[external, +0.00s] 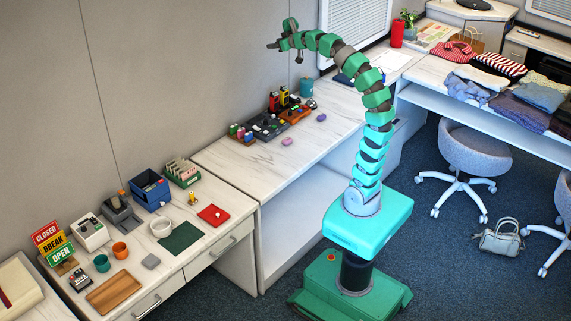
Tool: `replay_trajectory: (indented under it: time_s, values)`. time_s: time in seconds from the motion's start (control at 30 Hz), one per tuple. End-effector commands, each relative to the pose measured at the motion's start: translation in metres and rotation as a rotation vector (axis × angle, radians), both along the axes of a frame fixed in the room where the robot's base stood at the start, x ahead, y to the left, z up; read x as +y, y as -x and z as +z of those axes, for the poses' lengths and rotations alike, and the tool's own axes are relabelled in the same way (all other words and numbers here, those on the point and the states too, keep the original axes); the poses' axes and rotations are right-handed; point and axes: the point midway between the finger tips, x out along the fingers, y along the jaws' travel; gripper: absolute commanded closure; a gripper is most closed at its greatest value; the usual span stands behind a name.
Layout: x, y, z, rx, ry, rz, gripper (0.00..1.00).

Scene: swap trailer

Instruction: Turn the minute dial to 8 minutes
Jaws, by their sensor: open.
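I cannot pick out the minute dial for sure in the external view; the things on the counters are too small to read any dial or its marks. My gripper (274,44) is at the upper left end of my green arm, raised high in front of the wall. It is open and holds nothing that I can see. It is well above the white counter and apart from everything on it.
Folded clothes (517,110) lie on the right desk. Chairs (470,150) stand below.

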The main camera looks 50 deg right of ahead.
Motion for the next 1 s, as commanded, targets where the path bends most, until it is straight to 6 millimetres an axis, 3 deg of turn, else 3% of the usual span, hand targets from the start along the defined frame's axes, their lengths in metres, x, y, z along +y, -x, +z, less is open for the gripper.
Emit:
replay_trajectory:
  time_s: [0.2,0.5,0.8,1.0]
  values:
    - [-0.036,-0.053,-0.026,0.126,0.063,0.005,0.53]
    - [-0.088,-0.111,-0.076,0.295,0.132,0.05,0.53]
    - [-0.146,-0.153,-0.136,0.449,0.181,0.134,0.53]
    - [-0.186,-0.171,-0.183,0.543,0.2,0.21,0.53]
